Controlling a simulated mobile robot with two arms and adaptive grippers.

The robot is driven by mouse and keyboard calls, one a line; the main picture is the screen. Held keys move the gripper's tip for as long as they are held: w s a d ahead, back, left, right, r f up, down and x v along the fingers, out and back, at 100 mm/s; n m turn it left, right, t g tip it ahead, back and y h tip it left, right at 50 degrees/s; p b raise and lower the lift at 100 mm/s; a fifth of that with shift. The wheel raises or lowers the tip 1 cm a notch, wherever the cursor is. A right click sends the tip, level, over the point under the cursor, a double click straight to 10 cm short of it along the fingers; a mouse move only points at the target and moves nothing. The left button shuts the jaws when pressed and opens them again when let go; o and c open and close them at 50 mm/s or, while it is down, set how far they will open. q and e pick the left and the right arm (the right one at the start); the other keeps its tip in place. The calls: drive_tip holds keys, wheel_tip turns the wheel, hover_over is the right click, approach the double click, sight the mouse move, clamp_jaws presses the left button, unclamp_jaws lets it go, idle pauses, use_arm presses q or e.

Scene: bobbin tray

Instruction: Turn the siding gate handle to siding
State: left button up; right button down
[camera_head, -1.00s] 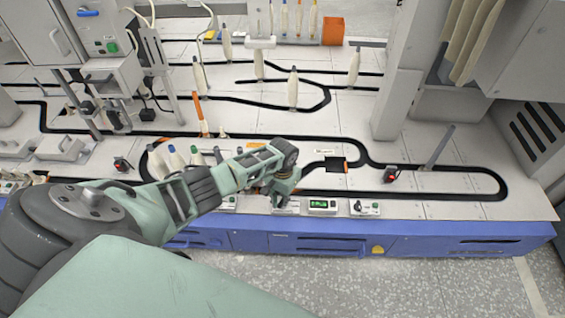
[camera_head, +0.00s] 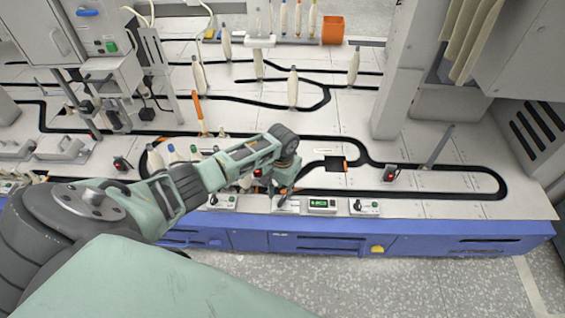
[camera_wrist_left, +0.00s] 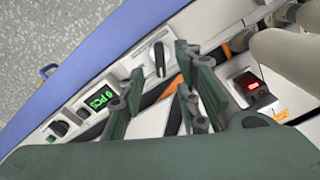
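My left gripper (camera_head: 284,187) points down just over this box. In the left wrist view its fingers (camera_wrist_left: 160,66) are apart, with the lever showing in the gap between the tips. I see no clear contact. The right gripper is not in view.
A green display (camera_head: 322,206) and a knob box (camera_head: 364,208) stand right of the lever box, another box (camera_head: 222,202) left of it. A red-lit unit (camera_wrist_left: 252,86) and pale bobbins (camera_wrist_left: 285,58) are close beside the gripper. Black track runs behind.

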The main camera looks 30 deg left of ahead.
sight(283, 199)
use_arm(q)
wheel_tip(283, 199, up, 7)
drive_tip(key=shift+r, duration=0.15)
idle(0.5)
